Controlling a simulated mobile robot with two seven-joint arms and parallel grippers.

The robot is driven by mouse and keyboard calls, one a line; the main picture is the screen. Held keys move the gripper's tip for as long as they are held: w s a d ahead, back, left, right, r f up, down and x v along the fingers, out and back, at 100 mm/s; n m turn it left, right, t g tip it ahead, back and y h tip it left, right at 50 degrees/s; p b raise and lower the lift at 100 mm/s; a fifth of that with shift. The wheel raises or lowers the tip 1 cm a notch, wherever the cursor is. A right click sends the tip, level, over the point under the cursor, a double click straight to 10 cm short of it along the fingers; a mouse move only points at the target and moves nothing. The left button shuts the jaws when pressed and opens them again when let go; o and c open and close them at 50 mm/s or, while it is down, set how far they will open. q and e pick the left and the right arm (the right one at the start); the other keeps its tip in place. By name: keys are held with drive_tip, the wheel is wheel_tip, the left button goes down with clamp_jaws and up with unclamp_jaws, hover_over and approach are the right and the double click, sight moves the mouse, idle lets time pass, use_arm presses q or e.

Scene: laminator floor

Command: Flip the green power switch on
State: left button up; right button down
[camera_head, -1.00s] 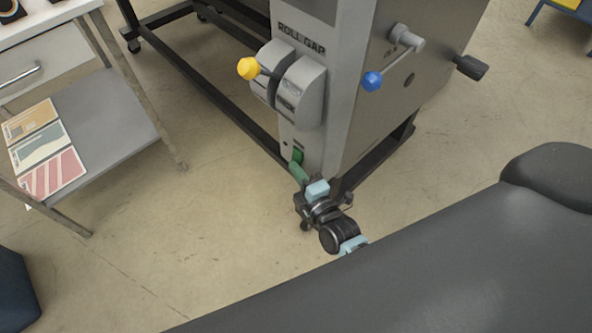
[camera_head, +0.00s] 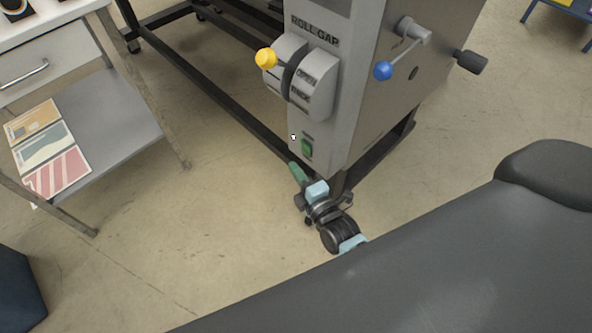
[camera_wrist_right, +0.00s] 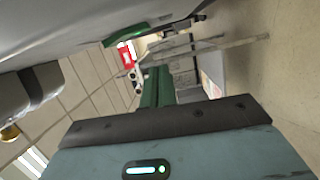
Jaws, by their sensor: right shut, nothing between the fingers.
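The green power switch (camera_head: 307,149) sits low on the narrow front panel of the grey machine (camera_head: 375,95). A green part at the panel's edge in the right wrist view (camera_wrist_right: 128,32) looks like the same switch. Whether it is on or off cannot be told. My right gripper (camera_head: 296,169) has green fingers that are shut and empty. Their tips are just below and left of the switch in the head view, with a small gap showing. The closed fingers also show in the right wrist view (camera_wrist_right: 155,84). My left gripper is not in view.
Above the switch are a roll-gap lever with a yellow knob (camera_head: 266,58) and a side crank with a blue knob (camera_head: 383,70). A dark frame (camera_head: 215,90) supports the machine. A cart with a grey shelf (camera_head: 110,125) stands left. Open floor lies between.

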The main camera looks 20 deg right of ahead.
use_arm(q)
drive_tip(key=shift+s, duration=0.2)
use_arm(e)
drive_tip(key=s, duration=1)
drive_tip(key=shift+d+f, duration=0.15)
drive_tip(key=shift+d, duration=0.3)
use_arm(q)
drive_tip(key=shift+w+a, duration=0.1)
